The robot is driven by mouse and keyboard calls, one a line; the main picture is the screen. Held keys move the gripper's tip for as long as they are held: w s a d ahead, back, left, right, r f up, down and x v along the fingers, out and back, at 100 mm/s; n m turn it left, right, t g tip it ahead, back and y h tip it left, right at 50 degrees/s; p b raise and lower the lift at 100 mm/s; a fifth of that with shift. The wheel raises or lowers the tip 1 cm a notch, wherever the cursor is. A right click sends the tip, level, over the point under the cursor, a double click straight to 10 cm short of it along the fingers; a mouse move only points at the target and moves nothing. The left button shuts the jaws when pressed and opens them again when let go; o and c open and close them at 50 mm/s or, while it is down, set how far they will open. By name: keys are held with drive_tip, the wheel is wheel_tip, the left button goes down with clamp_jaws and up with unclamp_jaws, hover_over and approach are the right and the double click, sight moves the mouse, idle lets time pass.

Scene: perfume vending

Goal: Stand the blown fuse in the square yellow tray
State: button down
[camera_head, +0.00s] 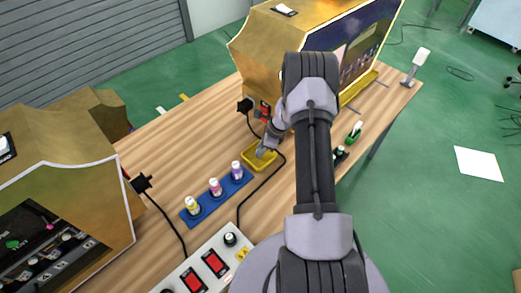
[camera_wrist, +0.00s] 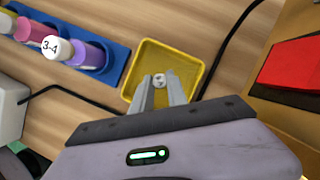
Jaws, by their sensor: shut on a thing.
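The square yellow tray (camera_head: 259,162) lies on the wooden table near the middle of the head view. It also shows in the wrist view (camera_wrist: 190,52), with low raised walls. My gripper (camera_head: 262,152) is over the tray. In the wrist view its two fingers (camera_wrist: 159,85) are shut on the blown fuse (camera_wrist: 159,79), a small piece with a pale round end. The fuse is inside the tray's outline. Its lower part is hidden by the fingers, and I cannot tell whether it touches the tray floor.
A blue rack (camera_head: 217,202) with yellow, pink and purple bottles stands left of the tray. A black cable (camera_head: 262,185) runs close to the tray's right side. A white power strip (camera_head: 207,264) with red switches is at the front. Gold vending machines (camera_head: 262,50) stand behind and left.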

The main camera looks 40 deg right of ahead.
drive_tip(key=shift+f, duration=0.2)
drive_tip(key=c, duration=1.3)
unclamp_jaws()
drive_tip(key=shift+r, duration=0.1)
